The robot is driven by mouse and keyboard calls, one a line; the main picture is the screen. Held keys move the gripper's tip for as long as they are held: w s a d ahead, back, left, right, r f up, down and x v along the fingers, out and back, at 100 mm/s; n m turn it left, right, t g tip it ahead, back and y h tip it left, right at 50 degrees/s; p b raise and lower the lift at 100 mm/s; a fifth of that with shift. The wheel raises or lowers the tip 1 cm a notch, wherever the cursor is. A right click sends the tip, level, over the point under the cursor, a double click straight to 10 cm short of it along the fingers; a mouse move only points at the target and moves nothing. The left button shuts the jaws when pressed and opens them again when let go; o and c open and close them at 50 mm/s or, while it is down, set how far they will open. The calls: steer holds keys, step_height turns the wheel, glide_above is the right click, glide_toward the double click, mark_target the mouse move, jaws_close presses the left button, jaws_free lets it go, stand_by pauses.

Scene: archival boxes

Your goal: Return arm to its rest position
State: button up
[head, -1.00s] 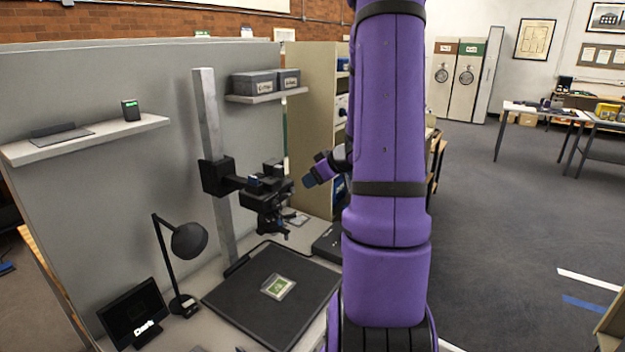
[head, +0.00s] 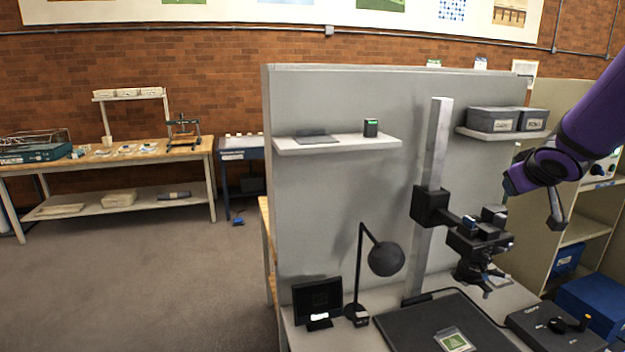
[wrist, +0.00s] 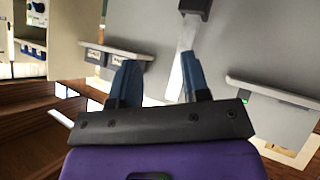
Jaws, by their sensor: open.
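My gripper (wrist: 158,82) shows in the wrist view with its two blue fingers spread apart and nothing between them. My purple arm (head: 598,120) reaches in from the right edge of the head view, in front of the shelving unit and right of the copy stand. The wrist view is turned about upside down and faces the grey partition (wrist: 240,45) and the stand's column (wrist: 187,38). The fingers touch nothing that I can see.
The copy stand's camera head (head: 478,238) hangs over a black board (head: 405,328) bearing a green card (head: 455,340). A black lamp (head: 386,258) and small monitor (head: 318,298) stand left. Grey boxes (head: 507,119) sit on a wall shelf. Open floor (head: 150,270) lies left.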

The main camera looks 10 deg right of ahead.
steer(key=s+a+r+g+y, duration=0.1)
steer(key=s+a+g+y, duration=0.1)
steer(key=s+a, duration=0.8)
steer(key=s+a+r+g+y, duration=0.2)
steer(key=s+a, duration=0.8)
steer(key=a, duration=0.6)
steer(key=shift+r+n+y, duration=0.3)
steer(key=shift+y, duration=0.3)
